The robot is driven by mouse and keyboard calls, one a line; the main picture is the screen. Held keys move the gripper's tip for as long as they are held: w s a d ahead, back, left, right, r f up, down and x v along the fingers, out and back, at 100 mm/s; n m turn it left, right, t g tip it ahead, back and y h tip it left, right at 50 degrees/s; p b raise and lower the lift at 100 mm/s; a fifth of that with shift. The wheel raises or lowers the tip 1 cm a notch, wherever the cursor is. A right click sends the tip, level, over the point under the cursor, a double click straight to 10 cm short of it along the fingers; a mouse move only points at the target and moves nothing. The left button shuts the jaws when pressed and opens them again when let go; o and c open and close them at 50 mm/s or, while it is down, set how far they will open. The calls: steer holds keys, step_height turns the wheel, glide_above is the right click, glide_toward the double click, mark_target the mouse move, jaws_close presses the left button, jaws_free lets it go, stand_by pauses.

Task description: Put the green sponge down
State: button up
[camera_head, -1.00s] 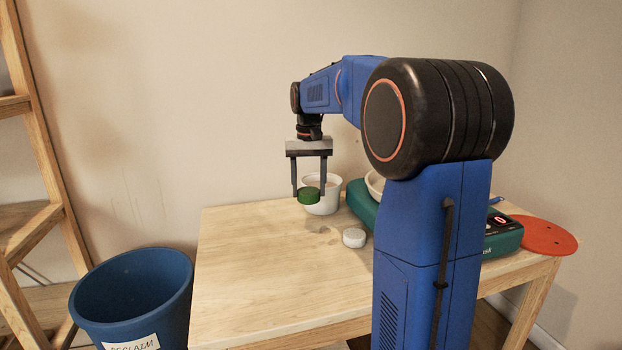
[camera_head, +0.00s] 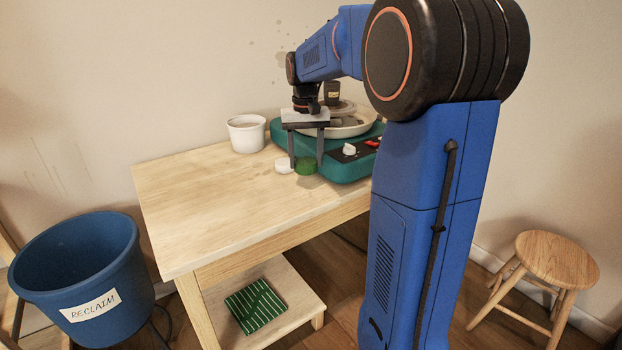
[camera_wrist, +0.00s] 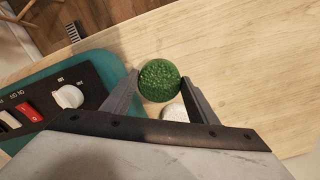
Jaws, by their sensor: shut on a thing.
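The green sponge (camera_head: 306,166) is a small round green puck. My gripper (camera_head: 306,165) is shut on it, with one finger on each side, and points straight down over the table (camera_head: 215,205). In the wrist view the green sponge (camera_wrist: 159,80) sits between the two fingertips (camera_wrist: 159,88). I cannot tell whether its underside touches the table top. A white round sponge (camera_head: 284,166) lies just left of it in the head view and is partly hidden by my gripper in the wrist view (camera_wrist: 175,112).
A teal pottery wheel (camera_head: 345,168) with knob and switches stands close on the right. A white pot (camera_head: 246,134) stands behind. The table's left and front are bare. A blue reclaim bucket (camera_head: 85,262), a green striped cloth (camera_head: 257,305) on the lower shelf and a stool (camera_head: 556,262) are around.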

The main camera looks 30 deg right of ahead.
mark_target(306, 173)
step_height(306, 173, down, 2)
steer(key=shift+d+f, duration=0.1)
steer(key=shift+d, duration=0.05)
steer(key=shift+f, duration=1.65)
steer(key=shift+f, duration=0.15)
steer(key=o, duration=0.8)
steer(key=shift+c, duration=0.2)
step_height(306, 173, up, 12)
steer(key=shift+r, duration=0.15)
